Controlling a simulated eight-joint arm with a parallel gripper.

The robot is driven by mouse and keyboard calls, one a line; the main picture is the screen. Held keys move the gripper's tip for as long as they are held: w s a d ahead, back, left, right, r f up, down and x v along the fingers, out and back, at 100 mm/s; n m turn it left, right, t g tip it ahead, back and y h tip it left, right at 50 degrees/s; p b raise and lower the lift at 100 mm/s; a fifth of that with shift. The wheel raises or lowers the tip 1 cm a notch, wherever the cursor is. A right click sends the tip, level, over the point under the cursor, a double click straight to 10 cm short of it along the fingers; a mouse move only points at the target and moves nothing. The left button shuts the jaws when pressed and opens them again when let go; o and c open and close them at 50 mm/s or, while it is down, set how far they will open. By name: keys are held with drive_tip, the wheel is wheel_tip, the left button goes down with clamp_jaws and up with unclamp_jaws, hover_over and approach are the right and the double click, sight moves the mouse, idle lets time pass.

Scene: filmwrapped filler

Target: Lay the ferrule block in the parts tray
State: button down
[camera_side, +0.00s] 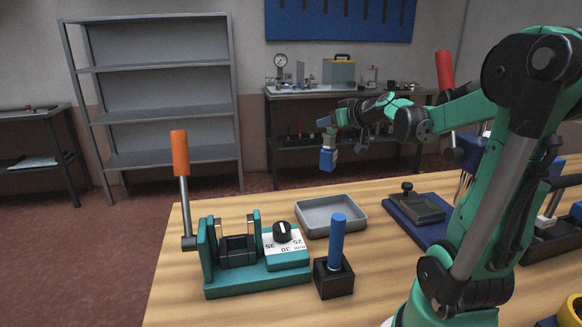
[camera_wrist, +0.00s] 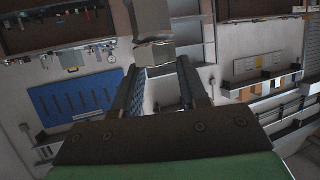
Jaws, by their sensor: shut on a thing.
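The ferrule block (camera_side: 328,159) appears to be the small piece with a blue lower part and a grey upper part hanging in the air in the side view. My gripper (camera_side: 328,124) is shut on its upper end, well above the bench. In the wrist view, a grey piece (camera_wrist: 154,52) sits between the dark fingertips of my gripper (camera_wrist: 158,70); its blue part cannot be made out there. The parts tray (camera_side: 312,232) is a shallow grey tray on the wooden bench, and it looks empty. The block is apart from it, higher and towards the back.
A teal fixture (camera_side: 255,283) with an orange-handled lever (camera_side: 180,155) and a black dial stands left of the tray. A black holder (camera_side: 333,279) with an upright blue peg stands in front. A blue base (camera_side: 415,222) with a dark knobbed block lies right.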

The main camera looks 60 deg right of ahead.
sight(332, 170)
wheel_tip(332, 170, down, 12)
drive_tip(key=shift+f, duration=0.1)
idle(0.5)
drive_tip(key=shift+c, duration=2.4)
unclamp_jaws()
drive_tip(key=shift+s+a, duration=0.1)
drive_tip(key=v, duration=0.7)
drive_tip(key=shift+a, duration=0.1)
